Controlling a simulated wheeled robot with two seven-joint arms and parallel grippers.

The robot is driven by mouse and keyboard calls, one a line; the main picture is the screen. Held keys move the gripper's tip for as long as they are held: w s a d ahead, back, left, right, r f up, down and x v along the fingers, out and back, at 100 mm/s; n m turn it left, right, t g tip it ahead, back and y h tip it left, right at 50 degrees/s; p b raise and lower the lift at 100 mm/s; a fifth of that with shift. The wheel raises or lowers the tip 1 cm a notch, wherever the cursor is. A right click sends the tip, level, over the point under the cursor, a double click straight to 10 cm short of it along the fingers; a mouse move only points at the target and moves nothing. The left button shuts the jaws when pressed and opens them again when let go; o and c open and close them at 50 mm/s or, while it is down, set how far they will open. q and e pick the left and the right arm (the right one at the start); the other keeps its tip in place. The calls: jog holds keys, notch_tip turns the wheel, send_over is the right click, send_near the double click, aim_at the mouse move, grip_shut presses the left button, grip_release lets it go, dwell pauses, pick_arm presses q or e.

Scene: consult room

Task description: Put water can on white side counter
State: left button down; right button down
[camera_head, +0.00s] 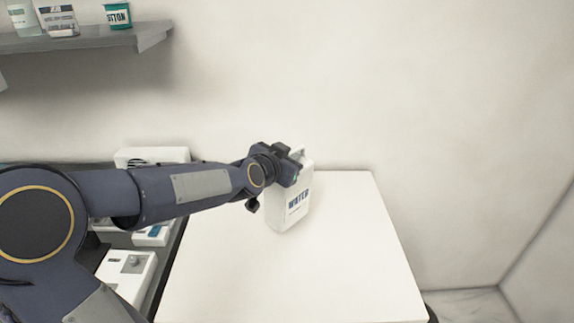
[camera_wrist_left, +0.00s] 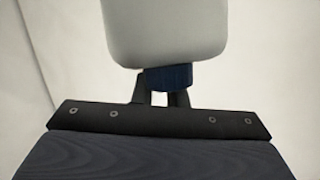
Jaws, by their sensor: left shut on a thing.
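The white water can (camera_head: 292,207), with dark "WATER" lettering, is upright at the far part of the white side counter (camera_head: 290,275). I cannot tell whether its base touches the counter top. My left gripper (camera_head: 298,174) is shut on the can near its handle at the top. In the left wrist view the can (camera_wrist_left: 165,30) fills the upper middle, and the left gripper (camera_wrist_left: 165,85) shows just below it, its fingertips mostly hidden. My right gripper is not in view.
A grey shelf (camera_head: 90,40) with bottles and a green-labelled cotton tub (camera_head: 118,15) hangs at upper left. A dark counter with white devices (camera_head: 128,270) adjoins the white counter on the left. The white counter's front and right are clear. A wall stands behind.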

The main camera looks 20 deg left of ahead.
pick_arm(q)
jog(key=shift+w+a, duration=0.1)
jog(key=shift+w, duration=0.2)
jog(key=f+b, duration=0.2)
jog(key=shift+w+a+f, duration=0.15)
jog(key=shift+w+f, duration=0.2)
jog(key=shift+w, duration=0.05)
jog(key=shift+f+b, duration=0.35)
jog(key=shift+f, duration=0.1)
jog(key=c, duration=1.9)
grip_release()
jog(key=shift+s+f, duration=0.15)
jog(key=shift+f, duration=0.25)
jog(key=o, duration=0.5)
jog(key=shift+c, duration=0.2)
jog(key=shift+s, duration=0.1)
